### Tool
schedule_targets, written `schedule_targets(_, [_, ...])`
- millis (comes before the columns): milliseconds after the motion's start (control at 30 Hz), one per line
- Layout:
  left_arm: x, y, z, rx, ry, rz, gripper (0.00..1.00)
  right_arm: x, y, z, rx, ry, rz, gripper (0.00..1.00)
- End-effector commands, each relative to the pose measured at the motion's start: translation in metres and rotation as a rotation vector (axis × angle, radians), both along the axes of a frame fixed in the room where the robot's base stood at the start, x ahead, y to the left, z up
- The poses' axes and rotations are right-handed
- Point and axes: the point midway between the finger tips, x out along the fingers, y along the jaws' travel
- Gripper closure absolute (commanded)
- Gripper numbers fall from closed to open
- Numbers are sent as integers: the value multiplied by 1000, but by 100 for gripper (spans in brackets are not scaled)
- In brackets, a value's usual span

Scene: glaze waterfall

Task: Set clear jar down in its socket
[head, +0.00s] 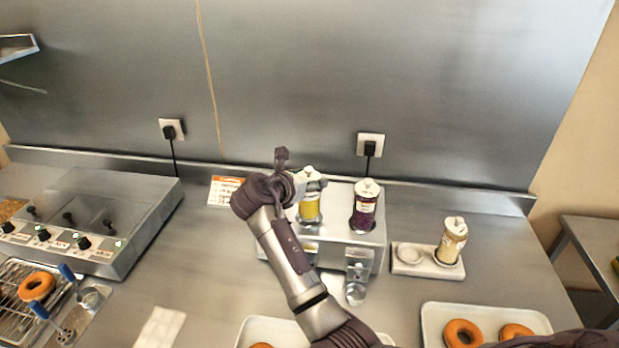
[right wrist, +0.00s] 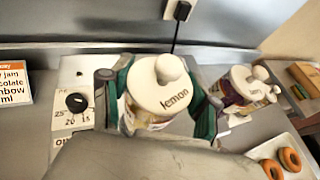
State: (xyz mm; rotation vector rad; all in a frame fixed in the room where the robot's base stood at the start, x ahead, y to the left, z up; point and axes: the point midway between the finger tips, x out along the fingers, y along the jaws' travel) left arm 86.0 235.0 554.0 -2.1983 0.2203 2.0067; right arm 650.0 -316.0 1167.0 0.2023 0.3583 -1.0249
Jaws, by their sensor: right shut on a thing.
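My right gripper (head: 300,188) is shut on a jar (head: 310,209) with yellow contents and a white knobbed lid. In the right wrist view the jar's lid (right wrist: 160,92) reads "lemon", and the fingers of my right gripper (right wrist: 156,108) are on both sides of it. The jar is upright at the left side of the steel dispenser's top (head: 338,194). Its base and socket are hidden, so I cannot tell whether it is seated or slightly raised. My left gripper is not in view.
A purple jar (head: 364,206) stands at the right of the dispenser. A tray (head: 424,269) holds another jar (head: 452,240) beside an empty round recess (head: 410,254). Doughnut trays (head: 431,322) lie in front. A fryer (head: 100,212) stands left. A card (head: 223,191) is behind.

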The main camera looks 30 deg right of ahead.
Motion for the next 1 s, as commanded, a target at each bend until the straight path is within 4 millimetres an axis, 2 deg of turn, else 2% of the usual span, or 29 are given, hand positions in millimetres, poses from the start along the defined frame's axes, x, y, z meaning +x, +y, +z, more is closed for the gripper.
schedule_targets(1000, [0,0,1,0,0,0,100,0,0,-7,-2,-3,-1,100])
